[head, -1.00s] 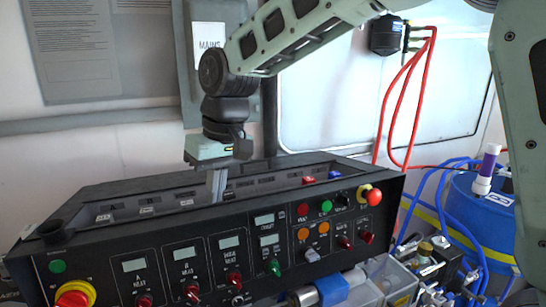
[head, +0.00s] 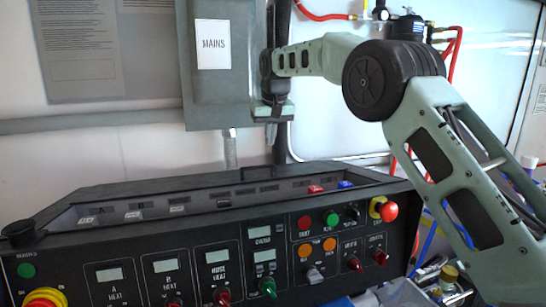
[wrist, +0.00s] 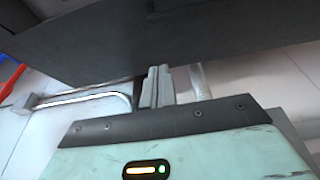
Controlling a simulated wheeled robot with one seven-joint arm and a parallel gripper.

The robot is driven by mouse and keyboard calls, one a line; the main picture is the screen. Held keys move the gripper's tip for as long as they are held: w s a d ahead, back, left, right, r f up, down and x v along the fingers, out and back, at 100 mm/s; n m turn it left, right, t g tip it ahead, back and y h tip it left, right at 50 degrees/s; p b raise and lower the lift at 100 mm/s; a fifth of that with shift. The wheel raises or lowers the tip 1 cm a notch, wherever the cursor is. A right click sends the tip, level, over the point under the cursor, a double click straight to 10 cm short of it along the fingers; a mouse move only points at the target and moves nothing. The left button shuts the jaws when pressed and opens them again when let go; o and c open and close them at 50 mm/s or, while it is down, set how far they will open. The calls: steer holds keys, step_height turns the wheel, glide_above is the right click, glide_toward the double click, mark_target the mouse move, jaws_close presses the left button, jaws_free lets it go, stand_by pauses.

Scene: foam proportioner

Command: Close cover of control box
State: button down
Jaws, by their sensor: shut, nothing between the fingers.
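The control box is a black console (head: 133,243) with a sloped front of knobs, buttons and displays. Its long recessed top, with several small switches, is uncovered. A dark raised strip (head: 190,188) runs along its back edge; I cannot tell whether this is the cover. My gripper (wrist: 157,88) is shut and empty. In the head view it is beyond the console's back edge, near the wall, and its fingers are hard to make out. In the wrist view a broad dark panel (wrist: 150,40), apparently the console's rear, lies just past the fingertips; contact is unclear.
A grey MAINS box (head: 212,85) hangs on the wall close left of my gripper, with a conduit (head: 230,150) below it. Red hoses (head: 455,50) hang at the right. Bottles and fittings (head: 445,280) crowd the console's right side.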

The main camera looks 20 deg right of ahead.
steer(key=p, duration=0.2)
glide_above(270, 174)
steer(key=w, duration=0.2)
step_height(270, 174, down, 6)
steer(key=shift+w+f, duration=0.15)
steer(key=shift+f, duration=0.1)
steer(key=shift+s+r+p, duration=0.2)
steer(key=shift+s, duration=0.35)
steer(key=shift+s+r+p, duration=0.15)
steer(key=shift+s+r, duration=0.05)
steer(key=shift+s, duration=0.35)
steer(key=shift+s+p, duration=0.4)
steer(key=shift+s, duration=0.45)
steer(key=s+r+b, duration=0.2)
steer(key=s+b, duration=0.6)
steer(key=s, duration=0.8)
steer(key=shift+s+r, duration=0.35)
